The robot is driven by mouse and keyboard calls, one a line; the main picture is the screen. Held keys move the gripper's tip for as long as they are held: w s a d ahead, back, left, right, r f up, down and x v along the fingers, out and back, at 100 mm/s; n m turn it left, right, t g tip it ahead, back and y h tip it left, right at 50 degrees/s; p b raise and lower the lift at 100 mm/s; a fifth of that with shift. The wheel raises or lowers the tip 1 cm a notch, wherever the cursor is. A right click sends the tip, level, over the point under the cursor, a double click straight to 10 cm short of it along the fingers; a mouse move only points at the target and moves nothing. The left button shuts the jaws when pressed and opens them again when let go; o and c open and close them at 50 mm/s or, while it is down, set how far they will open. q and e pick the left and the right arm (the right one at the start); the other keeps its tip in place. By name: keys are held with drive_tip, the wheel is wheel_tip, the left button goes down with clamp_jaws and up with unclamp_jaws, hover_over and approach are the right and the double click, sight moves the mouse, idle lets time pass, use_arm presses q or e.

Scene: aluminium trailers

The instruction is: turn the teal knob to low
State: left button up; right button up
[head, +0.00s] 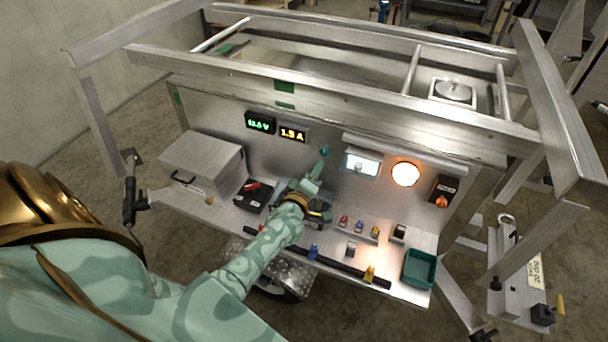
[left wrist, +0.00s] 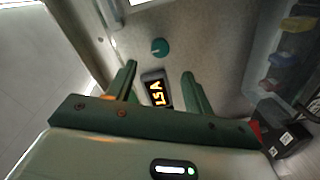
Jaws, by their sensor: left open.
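The teal knob (head: 324,150) sits on the upright metal panel, right of the lit displays in the head view. In the left wrist view the round teal knob (left wrist: 160,47) shows beyond my fingertips with a small dark mark on it; I cannot read its setting. My left gripper (head: 318,172) is just below the knob and apart from it. In the left wrist view my left gripper (left wrist: 159,70) is open, its two green fingers spread with nothing between them. My right gripper is not in view.
A green display (head: 260,122) and an amber display (head: 294,133) are left of the knob. A lit white panel (head: 362,164) and a glowing round lamp (head: 405,174) are right. A metal box (head: 202,166), teal tray (head: 420,268) and small parts occupy the shelf. Frame rails (head: 330,97) run above.

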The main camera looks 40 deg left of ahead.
use_arm(q)
drive_tip(key=v, duration=0.6)
drive_tip(key=shift+s+p, duration=0.25)
drive_tip(key=shift+p, duration=0.2)
drive_tip(key=shift+f, duration=0.1)
